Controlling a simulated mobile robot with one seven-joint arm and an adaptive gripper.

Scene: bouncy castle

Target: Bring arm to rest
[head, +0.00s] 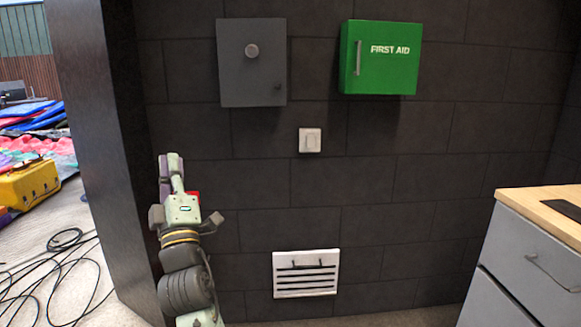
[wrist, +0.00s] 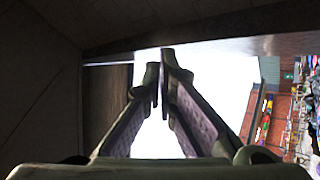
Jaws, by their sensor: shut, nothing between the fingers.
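My gripper (head: 174,160) stands upright at the left of centre in the head view, in front of the dark tiled wall. My arm rises from the bottom edge below it. In the wrist view the fingers of my gripper (wrist: 161,85) meet at their tips, with nothing between them. The gripper is shut and empty.
A grey wall box (head: 251,85), a green first aid cabinet (head: 395,75), a light switch (head: 310,140) and a white vent (head: 306,284) are on the wall. A drawer unit (head: 530,245) stands right. A dark pillar (head: 100,130) stands left, with cables (head: 65,265) on the floor beyond.

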